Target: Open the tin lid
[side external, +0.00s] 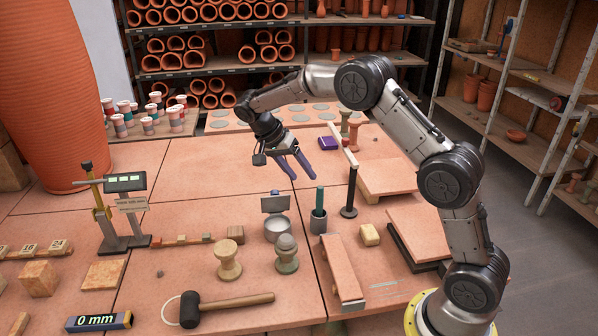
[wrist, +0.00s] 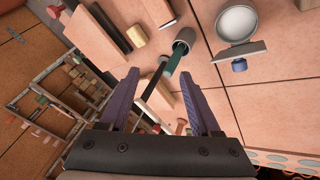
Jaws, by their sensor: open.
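A round grey metal tin (side external: 278,230) stands on the terracotta table in the middle of the side view. Its flat grey lid (side external: 275,204) stands raised at the tin's back edge, tilted up from the rim.
A grey cup with a green rod (side external: 319,221) and a black post (side external: 350,192) stand right of the tin. A scale stand (side external: 123,212) is left.

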